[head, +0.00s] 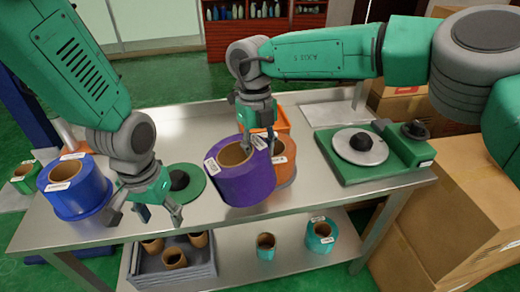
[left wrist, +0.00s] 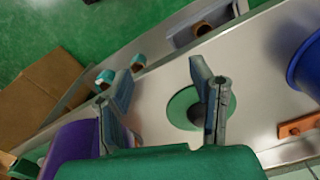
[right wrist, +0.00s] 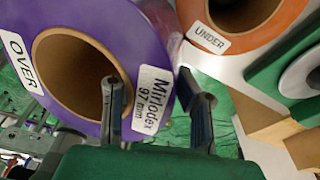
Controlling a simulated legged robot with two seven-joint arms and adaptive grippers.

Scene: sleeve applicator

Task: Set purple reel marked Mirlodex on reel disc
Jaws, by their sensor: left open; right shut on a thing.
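The purple reel (head: 245,185) is held tilted above the table's middle. In the right wrist view its label on the reel (right wrist: 150,45) reads Mirlodex 97 mm, and another reads OVER. My right gripper (head: 262,143) is shut on its wall, one finger in the brown core and one outside. A grey disc (head: 345,150) with a black hub sits on a green machine base (head: 385,172) at the right. A green disc (head: 207,190) with a black hub lies left of the purple reel. My left gripper (head: 145,215) is open and empty over the table's front edge, near the green disc.
An orange reel (head: 288,172), labelled UNDER in the right wrist view, stands close behind the purple reel. A blue reel (head: 85,195) stands at the table's left end. A grey crate (head: 200,268) and teal reels (head: 320,235) are on the lower shelf. Cardboard boxes (head: 470,190) stand right.

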